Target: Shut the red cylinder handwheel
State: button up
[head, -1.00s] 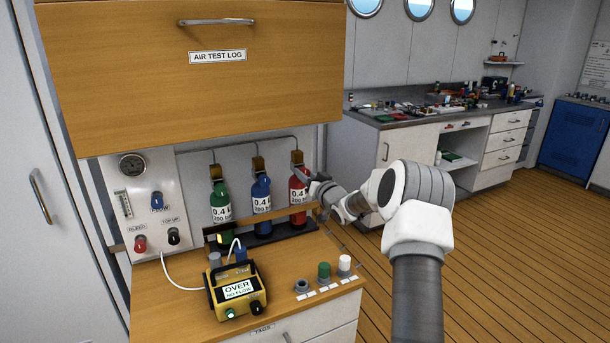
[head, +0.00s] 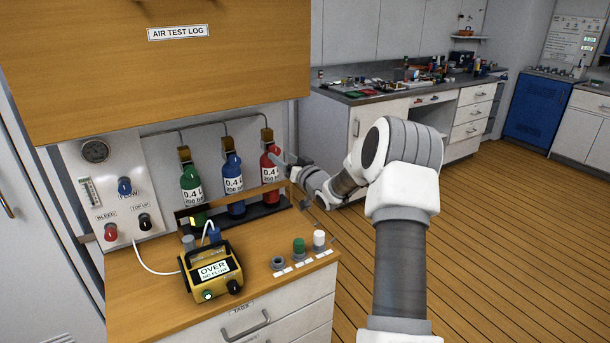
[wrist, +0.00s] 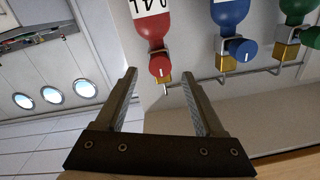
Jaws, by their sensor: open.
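I see no clear contact, and the remaining depth is hard to judge.
A pipe (wrist: 235,74) runs along the valves. Below are a wooden counter (head: 150,285) and a yellow meter (head: 209,270). Open floor lies to the right.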

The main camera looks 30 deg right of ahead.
jog(key=s, duration=1.2)
jog(key=shift+d, duration=0.45)
